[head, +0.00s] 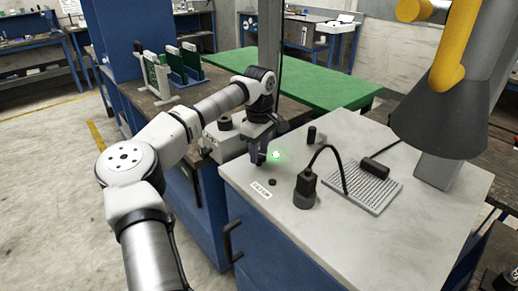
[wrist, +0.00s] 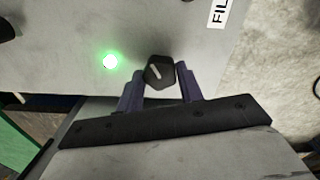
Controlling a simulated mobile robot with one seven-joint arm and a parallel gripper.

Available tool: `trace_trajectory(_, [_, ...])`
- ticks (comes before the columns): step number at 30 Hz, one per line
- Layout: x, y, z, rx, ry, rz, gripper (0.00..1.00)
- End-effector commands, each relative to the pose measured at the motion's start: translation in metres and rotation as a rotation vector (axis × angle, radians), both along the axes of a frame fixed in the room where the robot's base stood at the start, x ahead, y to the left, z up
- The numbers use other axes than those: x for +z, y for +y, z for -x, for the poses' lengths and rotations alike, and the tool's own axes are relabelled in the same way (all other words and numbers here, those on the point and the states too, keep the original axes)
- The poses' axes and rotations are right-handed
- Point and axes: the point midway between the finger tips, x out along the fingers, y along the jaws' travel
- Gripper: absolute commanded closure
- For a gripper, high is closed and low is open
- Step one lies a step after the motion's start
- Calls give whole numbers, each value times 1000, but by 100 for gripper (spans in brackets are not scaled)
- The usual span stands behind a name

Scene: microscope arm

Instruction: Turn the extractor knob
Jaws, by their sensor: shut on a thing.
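The knob (wrist: 160,73) is black with a pale pointer line across its top, and it stands on the light bench top. My gripper (wrist: 160,80) has its two purple fingers on either side of the knob and is shut on it. The pointer line runs at a slant in the wrist view. In the head view my gripper (head: 258,153) is at the left edge of the bench, and its fingers hide the knob there. A green light (wrist: 110,62) glows beside the knob; it also shows in the head view (head: 276,154).
A dark extractor hood (head: 440,110) on a yellow arm hangs at the right.

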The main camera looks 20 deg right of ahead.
Motion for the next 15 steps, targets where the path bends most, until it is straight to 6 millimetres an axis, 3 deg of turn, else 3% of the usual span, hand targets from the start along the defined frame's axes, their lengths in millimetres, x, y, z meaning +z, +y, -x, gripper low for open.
trace_trajectory(15, [1,0,-1,491,-2,1,86])
